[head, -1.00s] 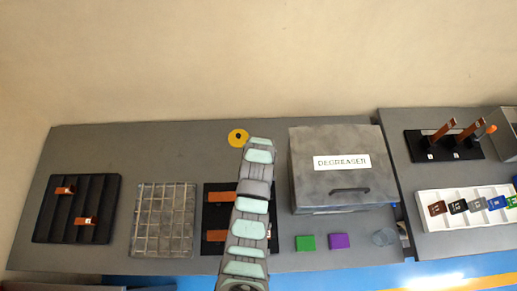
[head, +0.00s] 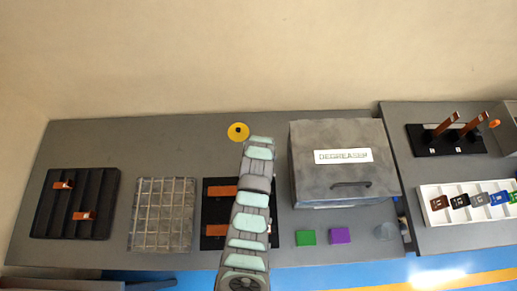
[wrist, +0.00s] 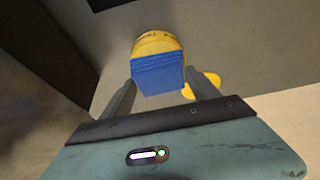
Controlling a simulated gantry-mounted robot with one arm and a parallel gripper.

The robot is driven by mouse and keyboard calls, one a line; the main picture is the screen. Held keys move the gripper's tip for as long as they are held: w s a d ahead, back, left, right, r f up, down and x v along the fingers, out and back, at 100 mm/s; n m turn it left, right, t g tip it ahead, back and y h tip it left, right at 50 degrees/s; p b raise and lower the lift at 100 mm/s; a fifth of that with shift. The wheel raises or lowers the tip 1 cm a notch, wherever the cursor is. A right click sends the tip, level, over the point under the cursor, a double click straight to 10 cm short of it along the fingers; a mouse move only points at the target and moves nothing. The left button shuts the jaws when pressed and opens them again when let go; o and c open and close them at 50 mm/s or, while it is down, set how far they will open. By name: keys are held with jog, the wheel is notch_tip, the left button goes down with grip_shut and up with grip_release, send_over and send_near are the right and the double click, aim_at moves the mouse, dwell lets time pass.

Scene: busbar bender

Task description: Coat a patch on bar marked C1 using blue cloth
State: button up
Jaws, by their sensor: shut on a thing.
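My gripper (wrist: 160,92) is shut on the blue cloth (wrist: 158,76), a folded block between the two fingers in the wrist view. Directly behind the cloth is a yellow rounded thing (wrist: 157,41) with small print; whether they touch I cannot tell. In the head view my arm hides the gripper and cloth. Copper-coloured bars lie on the black mat (head: 222,191), in the black slotted rack (head: 63,185), and stand upright on a black base at the right (head: 440,125). Their marks are too small to read, so I cannot tell which is C1.
A grey box labelled DEGREASER (head: 342,188) stands right of my arm. Green (head: 305,238) and purple (head: 339,235) blocks lie before it. A yellow disc (head: 238,132) lies behind the arm. A wire grid (head: 163,215) is left of the mat. A white tray (head: 430,207) holds coloured tags.

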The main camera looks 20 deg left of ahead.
jog(key=shift+f+b, duration=0.4)
jog(key=shift+f, duration=0.15)
dwell(1.4)
jog(key=shift+r+p, duration=1.45)
jog(key=shift+r, duration=2.15)
